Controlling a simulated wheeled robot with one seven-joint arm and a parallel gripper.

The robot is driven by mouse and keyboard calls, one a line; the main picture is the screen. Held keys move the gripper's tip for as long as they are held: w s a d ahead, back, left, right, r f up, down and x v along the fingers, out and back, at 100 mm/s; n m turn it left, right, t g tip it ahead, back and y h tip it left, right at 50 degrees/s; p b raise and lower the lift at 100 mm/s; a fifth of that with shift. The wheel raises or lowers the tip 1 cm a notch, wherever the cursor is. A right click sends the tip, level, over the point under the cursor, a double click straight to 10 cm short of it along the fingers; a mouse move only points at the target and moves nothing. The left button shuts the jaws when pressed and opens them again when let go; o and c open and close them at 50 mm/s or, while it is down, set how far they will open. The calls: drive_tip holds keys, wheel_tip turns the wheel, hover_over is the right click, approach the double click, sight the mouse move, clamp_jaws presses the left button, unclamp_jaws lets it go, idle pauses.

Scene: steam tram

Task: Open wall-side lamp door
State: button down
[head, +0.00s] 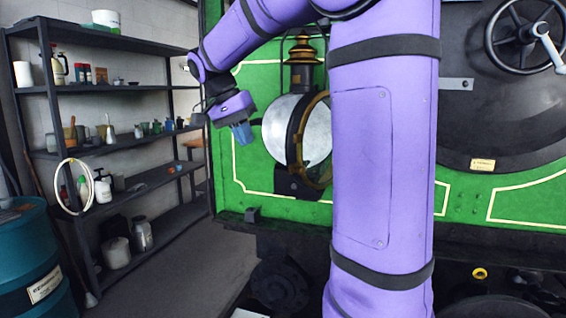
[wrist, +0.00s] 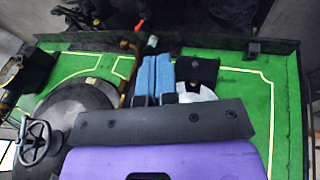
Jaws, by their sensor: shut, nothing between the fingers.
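The lamp (head: 302,47) is on the green front of the tram, on the side near the shelves, with a brass and black chimney top. Its pale round reflector (head: 278,122) is partly uncovered. The round brass-rimmed door (head: 326,178) stands swung out at an angle to the right of the reflector; my arm hides its right edge. My gripper (head: 242,134) is shut and empty, left of the lamp and apart from the door in the head view. In the wrist view its blue fingers (wrist: 152,80) lie together, overlapping the lamp area beside the white reflector (wrist: 197,94).
A dark shelf rack (head: 130,143) with jars and bottles stands along the left wall. A blue drum (head: 28,255) is at front left. A handwheel (head: 525,35) is on the round black boiler door at right. Floor between rack and tram is clear.

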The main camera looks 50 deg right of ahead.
drive_tip(key=w+d+m+g, duration=0.3)
drive_tip(key=w+d+m, duration=0.2)
drive_tip(key=d, duration=0.1)
drive_tip(key=s+d+f, duration=0.4)
drive_tip(key=s+f, duration=0.4)
drive_tip(key=shift+d+h, duration=0.3)
drive_tip(key=shift+h, duration=0.1)
drive_tip(key=shift+s+f, duration=0.1)
